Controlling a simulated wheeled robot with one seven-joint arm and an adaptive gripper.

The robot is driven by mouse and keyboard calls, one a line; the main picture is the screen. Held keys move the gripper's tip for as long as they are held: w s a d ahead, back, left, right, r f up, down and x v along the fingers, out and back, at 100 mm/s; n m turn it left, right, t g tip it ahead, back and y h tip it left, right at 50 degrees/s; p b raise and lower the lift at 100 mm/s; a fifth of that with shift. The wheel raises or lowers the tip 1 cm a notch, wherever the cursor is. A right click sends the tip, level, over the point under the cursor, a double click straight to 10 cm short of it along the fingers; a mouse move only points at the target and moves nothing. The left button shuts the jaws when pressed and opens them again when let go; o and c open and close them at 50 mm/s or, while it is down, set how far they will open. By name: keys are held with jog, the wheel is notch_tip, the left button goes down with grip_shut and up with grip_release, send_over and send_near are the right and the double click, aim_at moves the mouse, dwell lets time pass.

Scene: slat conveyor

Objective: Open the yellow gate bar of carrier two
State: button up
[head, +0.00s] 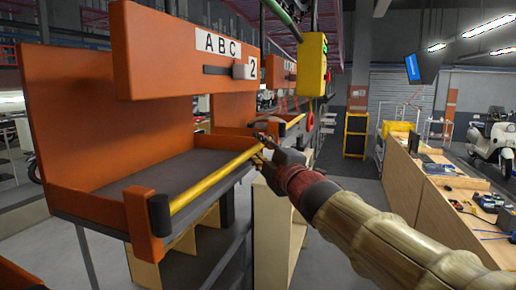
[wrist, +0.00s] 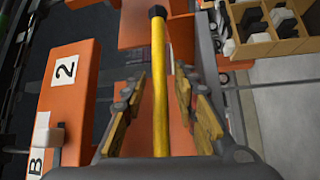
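Carrier two is the orange carrier (head: 165,50) with signs reading "ABC" and "2". Its yellow gate bar (head: 215,181) lies across the open front of its grey tray (head: 150,172), with a black end piece at the near end. My gripper (head: 262,143) is at the far end of the bar. In the wrist view my gripper (wrist: 160,92) is open, and the yellow bar (wrist: 160,60) runs lengthwise between its two fingers with a gap on each side. I cannot tell whether the bar is at fingertip depth. The bar's far end is partly hidden by my gripper.
A white block on a dark slide (head: 241,70) sits on the carrier's upper panel. Another orange carrier (head: 280,75) hangs behind. A yellow control box (head: 312,65) hangs close above my arm. A wooden bench (head: 430,190) with tools stands at right. Grey floor is clear between.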

jog(key=c, duration=0.6)
grip_shut()
